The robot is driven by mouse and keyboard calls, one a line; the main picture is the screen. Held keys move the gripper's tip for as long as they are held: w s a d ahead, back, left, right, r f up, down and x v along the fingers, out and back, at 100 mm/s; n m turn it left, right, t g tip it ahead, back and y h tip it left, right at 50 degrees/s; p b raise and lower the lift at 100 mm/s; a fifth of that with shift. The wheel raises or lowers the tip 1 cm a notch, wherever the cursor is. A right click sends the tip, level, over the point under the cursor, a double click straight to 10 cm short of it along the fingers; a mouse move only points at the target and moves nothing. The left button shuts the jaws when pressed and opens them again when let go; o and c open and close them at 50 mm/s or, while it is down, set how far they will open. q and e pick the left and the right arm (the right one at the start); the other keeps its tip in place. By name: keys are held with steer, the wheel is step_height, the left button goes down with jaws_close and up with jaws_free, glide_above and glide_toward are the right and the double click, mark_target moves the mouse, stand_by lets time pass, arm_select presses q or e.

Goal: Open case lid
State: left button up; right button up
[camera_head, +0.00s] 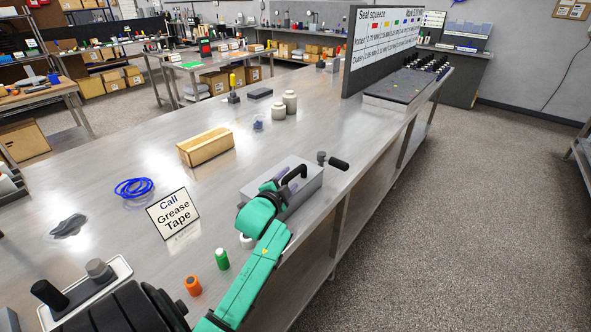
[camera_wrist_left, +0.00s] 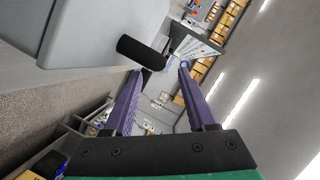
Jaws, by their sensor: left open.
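A grey box-shaped case (camera_head: 305,190) sits on the metal bench near its right edge. A black handle (camera_head: 338,163) on a short arm sticks out at its far right end. The same black handle (camera_wrist_left: 140,48) shows in the left wrist view, beside a large grey surface of the case (camera_wrist_left: 85,25). In the head view my teal left arm reaches over the near side of the case, and the gripper (camera_head: 290,173) is partly hidden there. My right gripper is not in view.
A wooden block (camera_head: 205,148), blue tubing coil (camera_head: 134,188) and sign card (camera_head: 173,214) stand left of the case. Green (camera_head: 222,259) and orange (camera_head: 193,285) bottles stand near my arm. White jars (camera_head: 290,101) stand farther back.

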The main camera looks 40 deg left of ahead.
mark_target(296, 173)
arm_select(q)
steer(key=x, duration=0.6)
steer(key=shift+w+f, duration=0.2)
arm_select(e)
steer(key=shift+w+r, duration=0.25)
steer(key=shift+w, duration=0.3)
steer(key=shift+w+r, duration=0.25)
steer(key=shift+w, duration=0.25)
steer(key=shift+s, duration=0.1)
arm_select(q)
jaws_close()
steer(key=shift+f, duration=0.1)
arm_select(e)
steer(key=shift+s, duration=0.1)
